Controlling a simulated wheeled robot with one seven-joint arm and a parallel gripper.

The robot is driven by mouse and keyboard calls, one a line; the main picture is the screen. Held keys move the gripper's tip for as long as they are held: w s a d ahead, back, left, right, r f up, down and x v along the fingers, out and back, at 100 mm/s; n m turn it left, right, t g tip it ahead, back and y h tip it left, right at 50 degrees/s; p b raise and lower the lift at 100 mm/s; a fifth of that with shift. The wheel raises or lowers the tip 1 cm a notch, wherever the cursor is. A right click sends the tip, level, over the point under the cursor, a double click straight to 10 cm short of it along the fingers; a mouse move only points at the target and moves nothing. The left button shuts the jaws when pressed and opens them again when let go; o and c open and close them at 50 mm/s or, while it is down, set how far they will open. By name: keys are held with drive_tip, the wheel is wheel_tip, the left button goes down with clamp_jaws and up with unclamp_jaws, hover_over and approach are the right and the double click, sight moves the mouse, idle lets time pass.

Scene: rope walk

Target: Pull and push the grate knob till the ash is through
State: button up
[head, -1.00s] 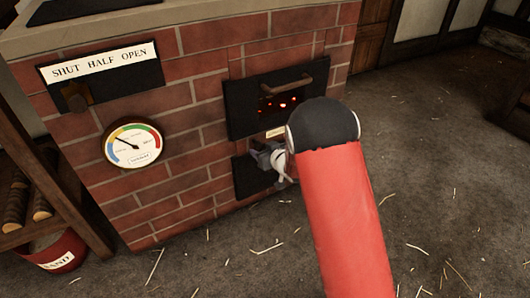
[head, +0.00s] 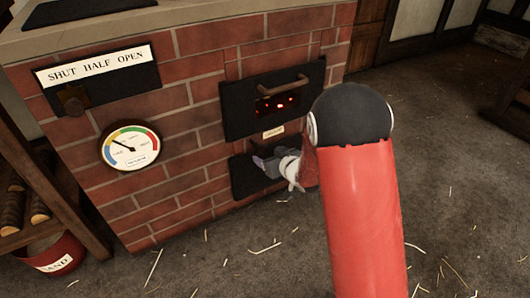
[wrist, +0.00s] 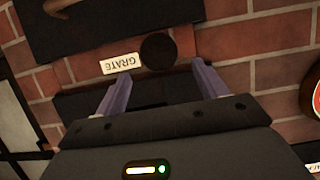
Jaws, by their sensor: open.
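The grate knob (wrist: 158,52) is a dark round knob beside the white GRATE label (wrist: 120,64) in the wrist view, which looks tilted and upside down. My gripper (wrist: 158,74) is open, its two purple-grey fingers spread wide. The knob shows just beyond the fingertips, lined up with the gap between them; I cannot tell the depth left. In the head view my gripper (head: 259,161) is at the lower dark panel (head: 240,180), under the small label (head: 273,132), and the knob cannot be made out. Red embers (head: 277,103) glow behind the upper door; ash is not visible.
The brick furnace (head: 185,130) carries a SHUT HALF OPEN slider plate (head: 100,65) and a dial gauge (head: 130,146). The upper door's handle (head: 283,86) sits above my gripper. A red sand bucket (head: 55,255) stands at left. The straw-strewn floor at right is open.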

sight(262, 153)
drive_tip(key=shift+s+d, duration=0.15)
drive_tip(key=shift+s, duration=0.05)
wheel_tip(262, 153, down, 4)
drive_tip(key=s+p, duration=0.1)
drive_tip(key=p, duration=0.2)
drive_tip(key=shift+w+a+r+p, duration=0.15)
drive_tip(key=shift+w+a, duration=0.5)
drive_tip(key=shift+w, duration=0.45)
drive_tip(key=shift+w+a+r+p, duration=0.1)
drive_tip(key=shift+w+a+p, duration=0.1)
drive_tip(key=shift+w+a, duration=0.65)
drive_tip(key=shift+w+a+r+p, duration=0.15)
drive_tip(key=shift+w+a, duration=0.25)
drive_tip(key=shift+w, duration=0.95)
drive_tip(key=shift+f, duration=0.1)
